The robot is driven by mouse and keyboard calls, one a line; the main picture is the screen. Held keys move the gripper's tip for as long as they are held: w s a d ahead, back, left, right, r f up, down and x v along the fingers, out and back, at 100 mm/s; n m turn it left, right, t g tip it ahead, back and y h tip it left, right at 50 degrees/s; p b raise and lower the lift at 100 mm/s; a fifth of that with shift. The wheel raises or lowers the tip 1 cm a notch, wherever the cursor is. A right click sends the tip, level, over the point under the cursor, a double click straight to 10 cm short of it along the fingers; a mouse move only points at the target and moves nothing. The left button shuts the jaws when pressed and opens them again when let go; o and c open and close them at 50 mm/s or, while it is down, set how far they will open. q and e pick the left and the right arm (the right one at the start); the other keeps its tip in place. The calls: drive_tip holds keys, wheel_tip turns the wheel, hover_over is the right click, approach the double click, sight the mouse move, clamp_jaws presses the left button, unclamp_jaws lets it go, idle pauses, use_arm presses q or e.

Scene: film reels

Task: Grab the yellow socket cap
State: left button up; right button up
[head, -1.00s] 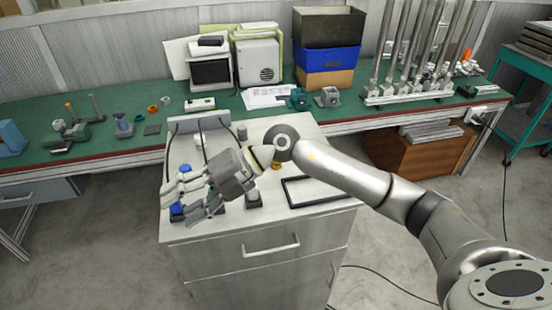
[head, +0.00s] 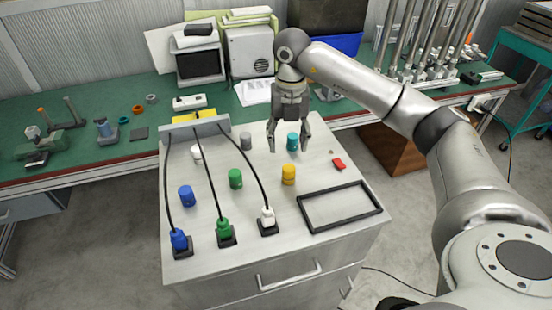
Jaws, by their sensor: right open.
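The yellow socket cap (head: 288,174) stands upright on the light cabinet top (head: 330,240), right of its middle and just left of the black frame's upper corner. My right gripper (head: 289,149) points down with its fingers spread, behind the yellow cap in the picture. A teal cap (head: 292,142) shows between its fingertips; I cannot tell whether the fingers touch it. The gripper holds nothing that I can see. My left gripper is not in view.
Blue (head: 186,196), green (head: 235,178), grey (head: 246,141) and white (head: 196,152) caps stand nearby. Cabled blue (head: 179,240), green (head: 224,229) and white (head: 267,217) plugs sit in front. A black frame (head: 305,214) and a red piece (head: 339,164) lie at right.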

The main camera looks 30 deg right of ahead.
sight(289, 168)
drive_tip(key=shift+d+f, duration=0.15)
drive_tip(key=shift+f, duration=0.45)
drive_tip(key=f, duration=0.2)
drive_tip(key=s+f+p, duration=0.1)
drive_tip(key=shift+f, duration=0.4)
drive_tip(key=shift+w+f+p, duration=0.15)
drive_tip(key=shift+f+p, duration=0.15)
drive_tip(key=shift+p, duration=0.15)
wheel_tip(289, 168, down, 3)
drive_tip(key=shift+f+p, duration=0.2)
drive_tip(key=shift+p, duration=0.7)
drive_tip(key=shift+f, duration=0.7)
drive_tip(key=shift+c, duration=0.9)
drive_tip(key=c, duration=0.5)
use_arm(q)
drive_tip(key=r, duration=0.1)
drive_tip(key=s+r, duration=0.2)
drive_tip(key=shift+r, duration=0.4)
use_arm(e)
drive_tip(key=shift+c, duration=1.2)
